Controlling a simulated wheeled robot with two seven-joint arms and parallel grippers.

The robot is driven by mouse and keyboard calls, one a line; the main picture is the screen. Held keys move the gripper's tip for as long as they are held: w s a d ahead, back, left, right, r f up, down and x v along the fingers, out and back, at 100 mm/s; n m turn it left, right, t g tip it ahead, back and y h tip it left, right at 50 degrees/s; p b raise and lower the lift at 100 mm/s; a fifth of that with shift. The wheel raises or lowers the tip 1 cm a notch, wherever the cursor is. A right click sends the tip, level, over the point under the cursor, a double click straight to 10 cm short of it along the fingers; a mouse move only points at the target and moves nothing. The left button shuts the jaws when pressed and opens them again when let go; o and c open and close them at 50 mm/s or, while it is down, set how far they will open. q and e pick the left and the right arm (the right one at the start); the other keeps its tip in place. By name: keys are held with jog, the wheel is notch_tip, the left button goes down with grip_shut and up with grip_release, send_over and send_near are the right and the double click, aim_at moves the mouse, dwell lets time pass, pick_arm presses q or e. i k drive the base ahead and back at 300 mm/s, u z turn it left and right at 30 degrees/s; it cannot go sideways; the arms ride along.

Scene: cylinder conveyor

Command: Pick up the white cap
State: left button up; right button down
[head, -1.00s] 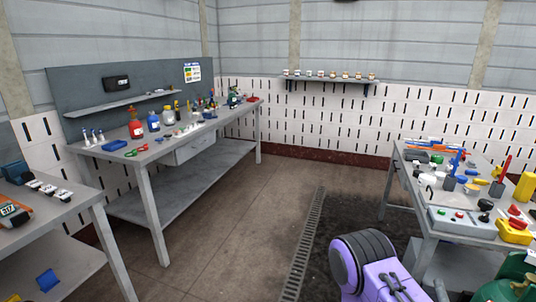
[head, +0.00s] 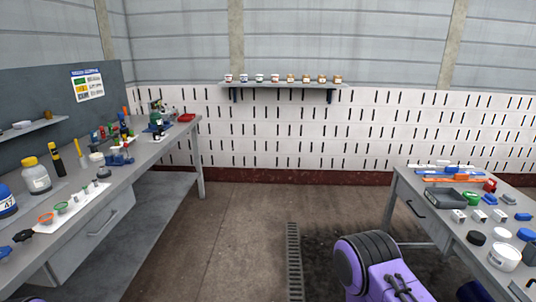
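Several white round objects are on the right workbench (head: 440,218). The largest, a white cylinder (head: 504,258), stands near the right edge, and a smaller white round piece (head: 501,234) lies behind it beside a black round piece (head: 475,238). I cannot tell which of these is the white cap. A purple and black part of my own arm shows at the bottom right, left of the bench's near part. No fingertips of either gripper show.
The left workbench (head: 128,184) holds bottles, funnels and small tools. A wall shelf (head: 283,84) carries a row of small jars. A dark tray (head: 445,198) is on the right bench. The floor (head: 235,235) between the benches is clear, with a drain grate (head: 294,262).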

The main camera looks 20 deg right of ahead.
aim_at(500, 233)
jog(key=z, duration=0.4)
jog(key=i, duration=1.55)
jog(key=z, duration=1.7)
jog(key=i, duration=0.95)
jog(key=z, duration=1.1)
